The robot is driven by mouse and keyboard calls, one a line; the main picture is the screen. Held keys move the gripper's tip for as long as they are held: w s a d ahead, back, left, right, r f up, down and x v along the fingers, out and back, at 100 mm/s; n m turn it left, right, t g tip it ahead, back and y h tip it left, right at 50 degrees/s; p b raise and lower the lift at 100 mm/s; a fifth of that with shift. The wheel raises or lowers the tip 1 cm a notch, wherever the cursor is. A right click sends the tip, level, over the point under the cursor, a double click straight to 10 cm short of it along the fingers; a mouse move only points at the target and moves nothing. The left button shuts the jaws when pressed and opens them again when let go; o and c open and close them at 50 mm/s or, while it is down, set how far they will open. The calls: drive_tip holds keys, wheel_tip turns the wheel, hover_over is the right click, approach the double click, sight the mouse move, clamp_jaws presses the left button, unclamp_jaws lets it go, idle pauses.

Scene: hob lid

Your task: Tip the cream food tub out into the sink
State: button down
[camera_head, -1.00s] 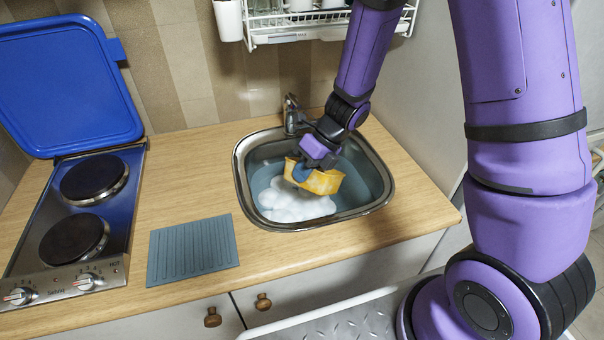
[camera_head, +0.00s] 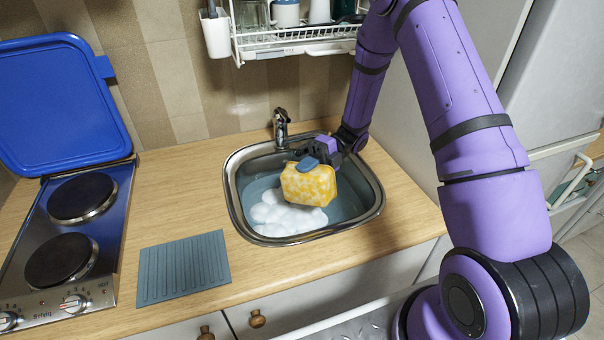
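The food tub (camera_head: 309,187) looks yellow-orange with pale, cream-coloured patches. It is held up over the sink (camera_head: 233,205), strongly tilted, with one broad mottled face towards the camera. I cannot tell whether this face is its inside or its underside. My gripper (camera_head: 308,163) is at the tub's upper edge, with a blue-grey finger against it, and appears shut on it. White foam-like stuff (camera_head: 283,217) lies in the blue-grey basin below the tub. Whether anything is still in the tub is not clear.
A tap (camera_head: 281,125) stands behind the sink. A dish rack (camera_head: 300,40) hangs above. A grey ribbed mat (camera_head: 183,267) lies on the wooden counter, left of the sink. A hob (camera_head: 70,225) with its blue lid (camera_head: 60,100) raised is farther left.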

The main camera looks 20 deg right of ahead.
drive_tip(key=w+d+m+y, duration=0.1)
drive_tip(key=y, duration=0.1)
drive_tip(key=w+d+m+g+y, duration=0.1)
drive_tip(key=y, duration=0.1)
drive_tip(key=shift+w+d+r+g, duration=0.15)
drive_tip(key=shift+w+d+g, duration=0.15)
drive_tip(key=shift+w+d, duration=0.05)
idle(0.9)
